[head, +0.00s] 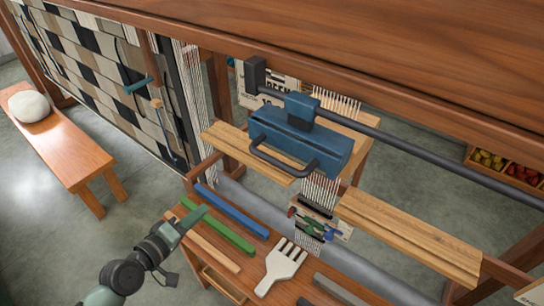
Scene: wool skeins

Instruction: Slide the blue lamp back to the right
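The blue lamp (310,148) is a long blue housing that hangs by a blue clamp (301,108) from a dark rail (420,153). It is near the rail's left end, close to a dark end block (255,75). A dark looped handle (282,165) sticks out at its front. My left gripper (196,217) is at the lower left, over or beside the bench's left edge and well below and left of the handle, apart from the lamp. Its finger opening cannot be made out. My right gripper is out of view.
A wooden bench top (255,250) holds a blue bar (231,210), a green bar (222,232) and a white fork-like comb (282,265). A wooden beam (410,238) lies right of the lamp. The rail right of the lamp looks clear. A wooden seat (62,140) stands left.

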